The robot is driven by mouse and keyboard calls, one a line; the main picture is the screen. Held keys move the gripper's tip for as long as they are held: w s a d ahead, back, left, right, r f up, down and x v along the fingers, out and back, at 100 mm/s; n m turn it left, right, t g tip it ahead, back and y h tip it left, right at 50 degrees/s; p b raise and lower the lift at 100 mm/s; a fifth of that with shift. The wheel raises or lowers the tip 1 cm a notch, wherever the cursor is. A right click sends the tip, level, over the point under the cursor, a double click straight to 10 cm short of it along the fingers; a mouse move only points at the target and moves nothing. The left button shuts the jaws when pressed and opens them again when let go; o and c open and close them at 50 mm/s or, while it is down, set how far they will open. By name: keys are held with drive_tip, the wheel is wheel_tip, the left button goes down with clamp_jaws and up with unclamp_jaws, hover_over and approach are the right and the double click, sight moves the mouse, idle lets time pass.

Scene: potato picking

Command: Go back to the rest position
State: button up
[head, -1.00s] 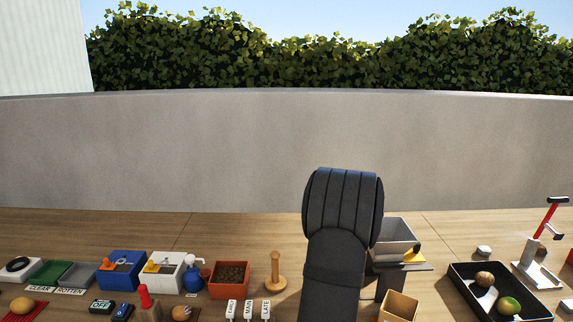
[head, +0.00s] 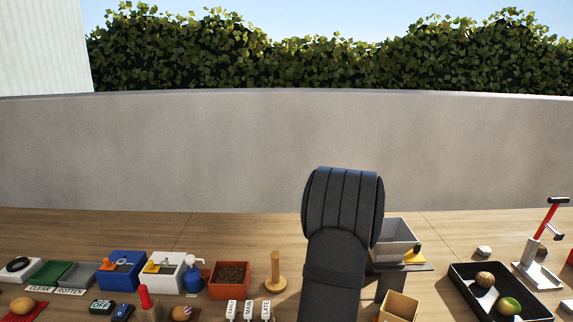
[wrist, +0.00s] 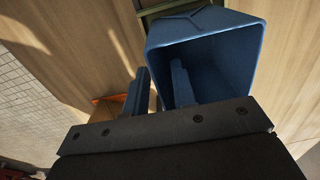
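One finger overlaps the opening of a blue bin (wrist: 245,50), and the other is just left of the bin's wall. I cannot tell whether the fingers touch the bin. In the head view my dark arm stands upright right of centre and the gripper is hidden.
A grey hopper (head: 397,240) and a tan box (head: 398,306) stand close to the right of my arm. A wooden peg stand (head: 275,270) is to its left. A black tray (head: 461,279) holds several items at the right. A wall (head: 180,150) closes the back.

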wheel_tip(320, 180, up, 9)
drive_tip(key=shift+f, duration=0.15)
wheel_tip(320, 180, down, 12)
drive_tip(key=shift+r, duration=0.25)
wheel_tip(320, 180, up, 28)
drive_tip(key=s+a+f, duration=0.2)
drive_tip(key=s+f, duration=0.5)
drive_tip(key=f, duration=0.2)
drive_tip(key=s+a+f, duration=0.2)
drive_tip(key=s+f, duration=0.6)
drive_tip(key=f, duration=0.2)
drive_tip(key=shift+s, duration=0.25)
drive_tip(key=shift+a, duration=0.1)
